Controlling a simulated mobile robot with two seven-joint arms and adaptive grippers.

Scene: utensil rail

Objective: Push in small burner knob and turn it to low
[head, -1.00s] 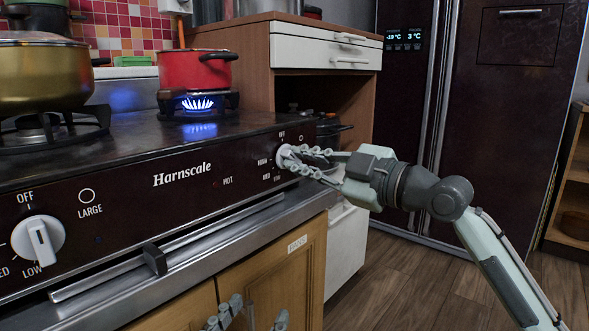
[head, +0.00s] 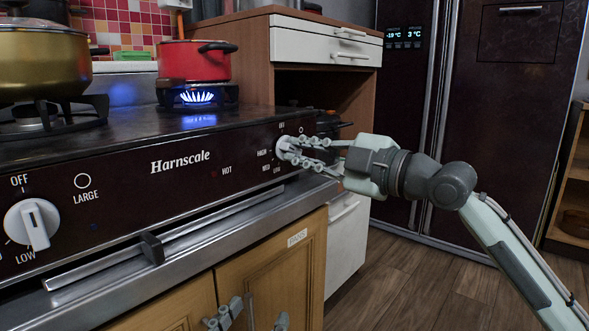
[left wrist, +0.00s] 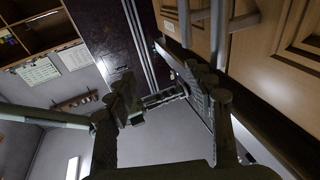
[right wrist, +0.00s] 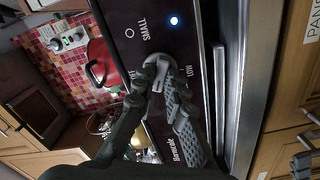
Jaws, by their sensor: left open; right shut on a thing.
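The small burner knob (head: 284,148) is a pale round knob at the right end of the dark stove front. My right gripper (head: 296,151) is shut on it, with its fingers covering much of it. The right wrist view shows the knob (right wrist: 160,66) between the fingertips, near the SMALL and LOW labels; its exact pointer angle is hard to tell. A blue light (right wrist: 174,20) glows beside SMALL. Blue flame (head: 197,97) burns under the red pot (head: 194,62). My left gripper (head: 247,318) is open and empty, low in front of the wooden cabinet door.
The large burner knob (head: 34,224) is at the left, its mark toward OFF. A gold pot (head: 42,62) stands on the left burner. A metal rail (head: 190,232) runs below the panel. A wooden cabinet (head: 262,60) and dark fridge (head: 480,130) stand behind.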

